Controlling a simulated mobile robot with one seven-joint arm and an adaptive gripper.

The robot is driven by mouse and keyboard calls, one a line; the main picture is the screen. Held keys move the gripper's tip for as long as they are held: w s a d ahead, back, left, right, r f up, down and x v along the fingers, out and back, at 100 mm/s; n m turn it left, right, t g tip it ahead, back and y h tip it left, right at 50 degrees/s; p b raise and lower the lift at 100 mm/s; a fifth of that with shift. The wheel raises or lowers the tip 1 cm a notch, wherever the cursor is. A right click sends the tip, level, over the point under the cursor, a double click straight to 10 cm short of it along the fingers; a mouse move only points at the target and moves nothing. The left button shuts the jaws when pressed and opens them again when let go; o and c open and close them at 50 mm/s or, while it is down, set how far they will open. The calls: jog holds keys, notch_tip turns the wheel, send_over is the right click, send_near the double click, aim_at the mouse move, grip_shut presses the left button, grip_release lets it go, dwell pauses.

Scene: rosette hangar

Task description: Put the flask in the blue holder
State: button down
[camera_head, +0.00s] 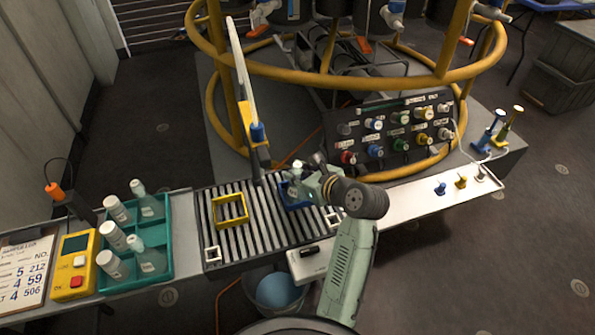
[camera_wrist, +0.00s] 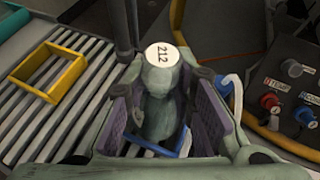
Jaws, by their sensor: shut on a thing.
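My gripper (camera_head: 308,180) is at the right part of the slatted rack, over the blue holder (camera_head: 286,198). In the wrist view my gripper (camera_wrist: 163,92) is shut on a grey-green flask (camera_wrist: 158,118), with purple pads on both sides of it. The flask has a round white cap marked 212. Parts of the blue holder (camera_wrist: 184,146) show below and to the right of the flask, so the flask is over or within its frame. I cannot tell whether its base rests on the slats. My gripper hides most of the flask in the head view.
A yellow square holder (camera_head: 230,210) sits on the slatted rack (camera_head: 246,238) to the left. A teal crate (camera_head: 172,262) with several bottles stands farther left. A knob panel (camera_head: 395,132) and a yellow tubular frame (camera_head: 345,78) stand close behind. An upright post (camera_head: 243,85) rises behind the rack.

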jog(key=shift+f, duration=0.1)
jog(key=c, duration=1.3)
grip_release()
jog(key=v, duration=1.2)
